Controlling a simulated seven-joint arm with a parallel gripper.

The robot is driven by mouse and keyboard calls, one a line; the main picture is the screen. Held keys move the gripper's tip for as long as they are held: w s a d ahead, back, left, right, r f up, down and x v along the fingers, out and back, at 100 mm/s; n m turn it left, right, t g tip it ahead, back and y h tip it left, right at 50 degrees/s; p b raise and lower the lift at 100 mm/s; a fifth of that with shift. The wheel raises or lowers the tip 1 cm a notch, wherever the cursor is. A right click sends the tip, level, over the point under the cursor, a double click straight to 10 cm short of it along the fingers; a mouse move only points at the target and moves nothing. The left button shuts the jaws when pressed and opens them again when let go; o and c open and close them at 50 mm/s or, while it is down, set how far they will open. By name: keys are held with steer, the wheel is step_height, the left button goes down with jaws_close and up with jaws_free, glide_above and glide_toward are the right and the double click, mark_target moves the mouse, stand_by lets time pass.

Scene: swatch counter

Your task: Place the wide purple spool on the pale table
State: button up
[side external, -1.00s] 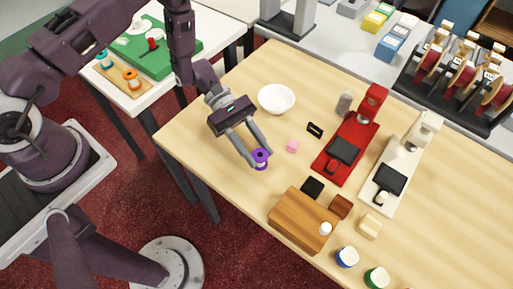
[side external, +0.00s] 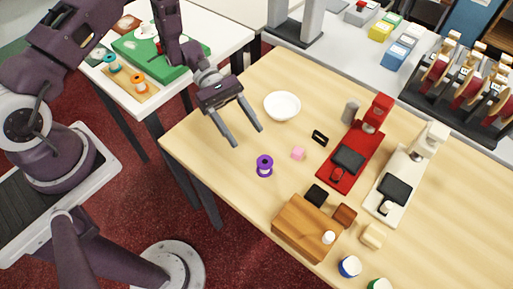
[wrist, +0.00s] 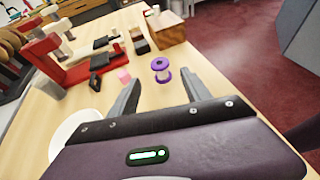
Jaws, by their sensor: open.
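The purple spool (side external: 265,166) stands upright on the pale wooden table (side external: 215,135), near its left front edge. It also shows in the wrist view (wrist: 161,70), beyond my fingertips. My gripper (side external: 248,137) is open and empty, above the table up and to the left of the spool. In the wrist view its two fingers (wrist: 162,90) are spread wide, with nothing between them. The spool stands apart from the fingers.
A white side table (side external: 225,32) is at the back left.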

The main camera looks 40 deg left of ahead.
steer(key=v, duration=0.4)
steer(key=s+r+m+y, duration=0.3)
steer(key=s+r+m, duration=0.15)
steer(key=r, duration=0.55)
steer(key=s+r+m+y, duration=0.3)
steer(key=r+m+y, duration=0.15)
steer(key=r, duration=0.45)
steer(key=s+a+r+m+t+y, duration=0.5)
steer(key=s+a+r+m+t, duration=0.1)
steer(key=s, duration=0.5)
steer(key=r+t, duration=0.1)
steer(key=t, duration=0.1)
steer(key=shift+s+r+t+y, duration=0.15)
steer(key=shift+r+t+y, duration=0.15)
steer(key=shift+r+y, duration=0.1)
steer(key=shift+o, duration=0.2)
steer(key=shift+a, duration=0.1)
